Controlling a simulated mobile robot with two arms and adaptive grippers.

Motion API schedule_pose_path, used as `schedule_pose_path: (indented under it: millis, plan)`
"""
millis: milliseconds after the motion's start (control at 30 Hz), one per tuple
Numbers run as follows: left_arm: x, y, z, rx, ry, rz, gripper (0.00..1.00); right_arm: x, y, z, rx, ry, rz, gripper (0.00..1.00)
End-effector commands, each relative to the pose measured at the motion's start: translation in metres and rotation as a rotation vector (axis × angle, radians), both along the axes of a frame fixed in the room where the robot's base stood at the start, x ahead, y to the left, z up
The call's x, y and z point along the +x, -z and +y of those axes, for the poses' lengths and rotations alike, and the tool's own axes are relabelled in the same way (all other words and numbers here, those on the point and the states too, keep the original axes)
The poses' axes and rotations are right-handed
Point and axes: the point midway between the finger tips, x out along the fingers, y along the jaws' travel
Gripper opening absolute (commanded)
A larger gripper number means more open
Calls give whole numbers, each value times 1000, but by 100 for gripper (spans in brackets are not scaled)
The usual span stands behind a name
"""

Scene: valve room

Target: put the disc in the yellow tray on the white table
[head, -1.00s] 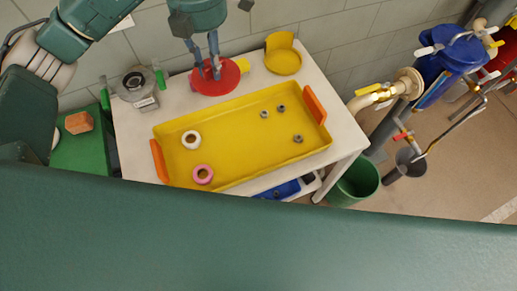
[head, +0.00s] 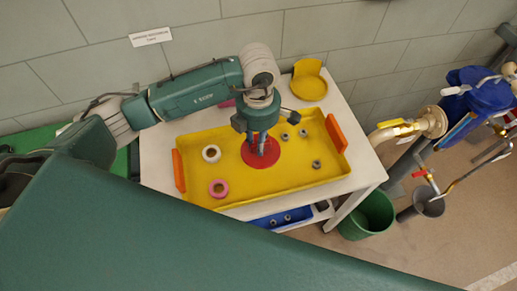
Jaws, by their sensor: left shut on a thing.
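The red disc (head: 262,158) is over the middle of the yellow tray (head: 226,135). The tray has orange handles and sits on the white table (head: 160,158). My left gripper (head: 261,150) points down and is shut on the disc near its middle. I cannot tell whether the disc touches the tray floor or is just above it. My right gripper is not in view.
A yellow scoop-like holder (head: 307,84) stands at the table's back right. A green bin (head: 367,214) and a brass-fitted pipe (head: 404,128) are to the right.

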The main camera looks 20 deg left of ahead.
Motion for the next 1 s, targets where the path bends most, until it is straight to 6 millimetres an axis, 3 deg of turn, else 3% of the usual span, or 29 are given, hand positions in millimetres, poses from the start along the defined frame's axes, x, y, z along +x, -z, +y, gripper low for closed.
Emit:
schedule_pose_path:
  millis: [233,467,867,900,967,1000]
  plan:
    - [0,17,-1,-1,-1,0,0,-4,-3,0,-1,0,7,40]
    - [0,48,-1,-1,0,-1,0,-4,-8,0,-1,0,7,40]
    - [1,55,-1,-1,0,-3,0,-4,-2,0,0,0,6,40]
    - [1,54,0,-1,0,-2,28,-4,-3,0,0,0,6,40]
    - [1,54,0,0,0,-1,38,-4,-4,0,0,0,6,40]
    - [0,54,0,0,0,-1,38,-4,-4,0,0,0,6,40]
